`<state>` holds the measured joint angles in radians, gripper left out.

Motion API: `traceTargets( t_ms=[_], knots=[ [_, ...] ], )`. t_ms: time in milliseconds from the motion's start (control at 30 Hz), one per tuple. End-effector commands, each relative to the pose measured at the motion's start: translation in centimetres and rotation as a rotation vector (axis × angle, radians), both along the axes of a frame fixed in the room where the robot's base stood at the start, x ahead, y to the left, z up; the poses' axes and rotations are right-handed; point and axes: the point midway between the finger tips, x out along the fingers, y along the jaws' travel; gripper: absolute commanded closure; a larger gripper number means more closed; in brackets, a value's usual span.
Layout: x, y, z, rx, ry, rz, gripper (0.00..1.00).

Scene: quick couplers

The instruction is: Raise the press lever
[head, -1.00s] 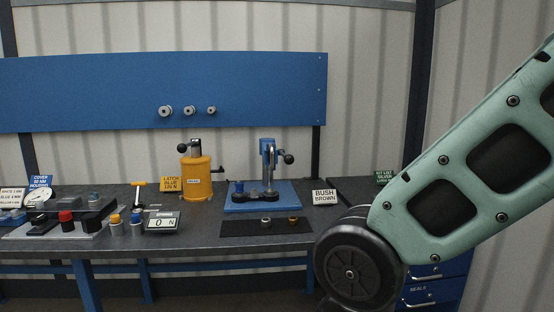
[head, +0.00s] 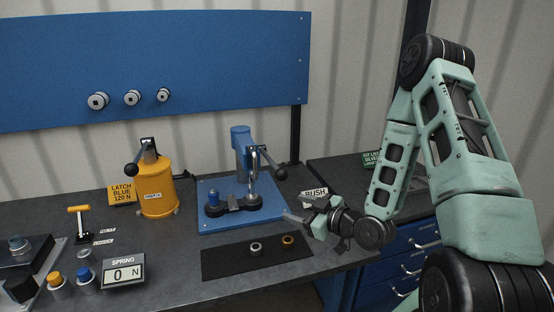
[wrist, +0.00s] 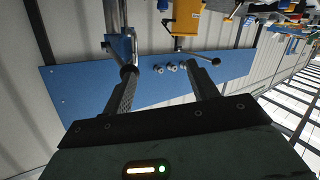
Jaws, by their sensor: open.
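The blue press (head: 243,150) stands on a blue base plate (head: 219,222) on the bench. Its lever slants down to the right and ends in a black ball knob (head: 281,174). My gripper (head: 302,208) is open and empty, right of the base plate and below the knob in the head view, apart from the lever. In the wrist view, both fingers of my gripper (wrist: 161,74) show spread. The press (wrist: 121,46) hangs inverted at upper left there, and its knob (wrist: 128,72) appears by the left finger's tip. Depth between them is unclear.
A yellow latch tester (head: 157,187) with its own lever stands left of the press. A dark mat (head: 226,264) holds two small rings in front. The "BUSH" sign (head: 315,192) stands close behind my gripper. A spring display (head: 123,272) sits at front left.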

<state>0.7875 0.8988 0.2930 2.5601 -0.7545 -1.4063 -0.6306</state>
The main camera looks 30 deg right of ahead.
Motion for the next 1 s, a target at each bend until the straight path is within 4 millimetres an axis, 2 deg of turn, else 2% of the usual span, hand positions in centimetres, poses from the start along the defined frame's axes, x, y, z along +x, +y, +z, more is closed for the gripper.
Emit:
traceTargets(
  t_ms=[33, 100, 233, 367, 500, 1000],
  knots=[
    [-0.6, -1.6, 1.2, 0.023, -0.050, -0.046, 0.41],
    [-1.2, -3.0, 2.1, 0.041, -0.116, -0.089, 0.41],
    [-1.9, -4.5, 3.0, 0.056, -0.185, -0.136, 0.41],
    [-1.2, -4.7, 3.0, 0.057, -0.204, -0.144, 0.41],
    [1.0, -4.3, 2.9, 0.056, -0.206, -0.142, 0.41],
    [3.1, -4.4, 2.5, 0.057, -0.204, -0.143, 0.41]
  ],
)
